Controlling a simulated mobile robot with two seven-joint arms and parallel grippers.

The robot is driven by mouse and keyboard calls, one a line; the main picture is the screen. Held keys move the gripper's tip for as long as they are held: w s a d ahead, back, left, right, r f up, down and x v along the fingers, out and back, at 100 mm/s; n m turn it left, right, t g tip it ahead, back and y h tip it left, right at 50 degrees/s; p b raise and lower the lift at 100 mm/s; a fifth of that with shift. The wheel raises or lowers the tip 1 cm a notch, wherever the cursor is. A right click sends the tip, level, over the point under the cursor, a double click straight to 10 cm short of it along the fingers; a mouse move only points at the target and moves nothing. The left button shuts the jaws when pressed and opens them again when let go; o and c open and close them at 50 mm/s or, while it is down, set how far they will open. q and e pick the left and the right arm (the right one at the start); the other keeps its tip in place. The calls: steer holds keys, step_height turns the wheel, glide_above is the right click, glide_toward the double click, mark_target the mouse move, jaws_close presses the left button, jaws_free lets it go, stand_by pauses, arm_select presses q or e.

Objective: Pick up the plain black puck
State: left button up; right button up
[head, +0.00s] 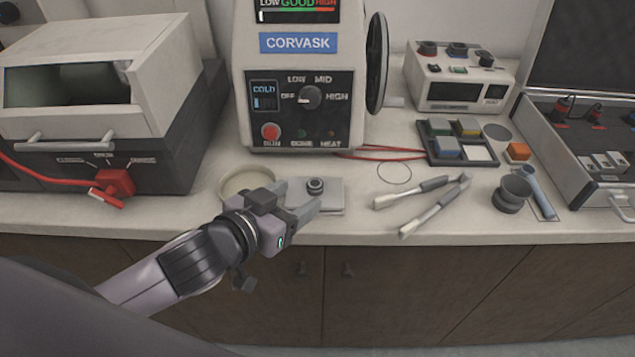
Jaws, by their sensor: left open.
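A small black round piece (315,186), which looks like the puck, sits on a flat grey block (332,200) near the front of the counter. A paler ring shows on its top, and its fine detail is too small to tell. My left gripper (294,198) comes in from the lower left, with its fingers spread and pointing right toward the piece. The fingers are open and empty, just left of the piece, and partly cover the left side of the block. I cannot tell whether they touch the block. My right gripper is not in view.
A beige round dish (243,181) stands left of the block, partly behind my gripper. The Corvask press (298,108) stands behind. Tongs (432,204), a dark cup-like part (511,194) and a tray of coloured blocks (480,155) lie to the right. The counter's front edge is close.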

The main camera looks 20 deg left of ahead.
mark_target(315, 184)
arm_select(q)
steer(key=shift+x, duration=2.7)
steer(key=shift+w+r, duration=0.1)
steer(key=shift+r, duration=0.05)
steer(key=c, duration=1.1)
